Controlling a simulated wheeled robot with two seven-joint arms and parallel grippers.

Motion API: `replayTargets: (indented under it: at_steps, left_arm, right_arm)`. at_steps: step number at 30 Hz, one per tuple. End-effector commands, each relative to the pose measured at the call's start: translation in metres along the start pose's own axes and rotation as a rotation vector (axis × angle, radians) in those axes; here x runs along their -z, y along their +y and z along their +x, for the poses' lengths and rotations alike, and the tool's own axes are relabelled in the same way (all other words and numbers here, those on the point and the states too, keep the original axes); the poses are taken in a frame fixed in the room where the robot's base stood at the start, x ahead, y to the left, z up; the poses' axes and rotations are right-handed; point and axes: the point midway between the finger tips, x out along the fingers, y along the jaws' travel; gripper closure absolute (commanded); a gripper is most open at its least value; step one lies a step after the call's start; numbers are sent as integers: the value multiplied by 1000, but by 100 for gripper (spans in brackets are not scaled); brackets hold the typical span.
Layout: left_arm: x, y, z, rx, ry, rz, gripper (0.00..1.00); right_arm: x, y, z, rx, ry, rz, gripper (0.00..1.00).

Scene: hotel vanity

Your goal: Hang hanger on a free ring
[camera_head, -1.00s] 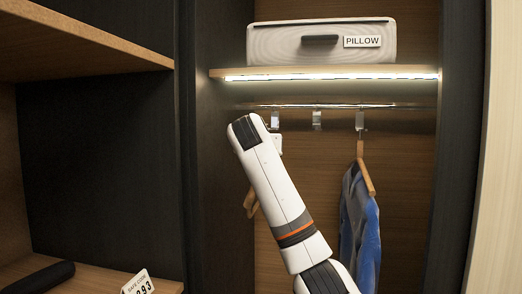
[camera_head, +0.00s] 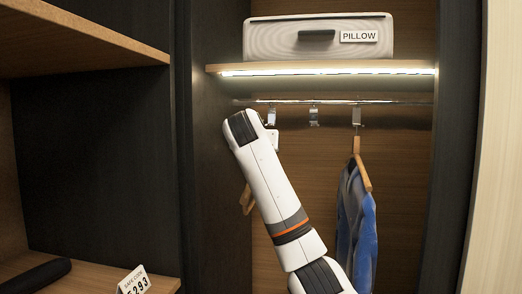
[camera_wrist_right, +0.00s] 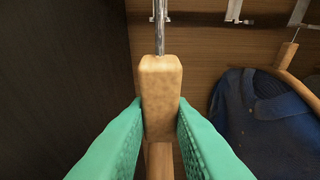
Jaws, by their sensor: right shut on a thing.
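The wooden hanger (camera_wrist_right: 161,95) is between the green fingers of my right gripper (camera_wrist_right: 160,118), which is shut on it. Its metal stem (camera_wrist_right: 160,40) rises to the left ring (camera_wrist_right: 160,12) at the top of the wrist view; I cannot tell whether the hook is in the ring. In the head view part of the hanger (camera_head: 247,200) shows behind my right arm, which hides the gripper. The middle ring (camera_head: 314,116) is empty. The right ring (camera_head: 356,116) bears another wooden hanger (camera_head: 361,170) with a blue garment (camera_head: 358,225). My left gripper is not in view.
The rings hang from a metal rail (camera_head: 390,102) under a lit shelf (camera_head: 225,69) with a pillow box (camera_head: 270,40). A dark wardrobe wall (camera_wrist_right: 60,90) stands close left of the held hanger. A safe-code sign (camera_head: 134,281) stands on the lower left shelf.

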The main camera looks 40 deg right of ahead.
Motion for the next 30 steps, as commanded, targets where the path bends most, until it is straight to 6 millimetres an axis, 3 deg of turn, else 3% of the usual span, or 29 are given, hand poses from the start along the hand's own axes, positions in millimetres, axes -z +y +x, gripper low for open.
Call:
replayTargets:
  at_steps: [30]
  left_arm:
    - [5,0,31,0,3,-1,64]
  right_arm:
    - [16,0,-49,-1,-2,1,100]
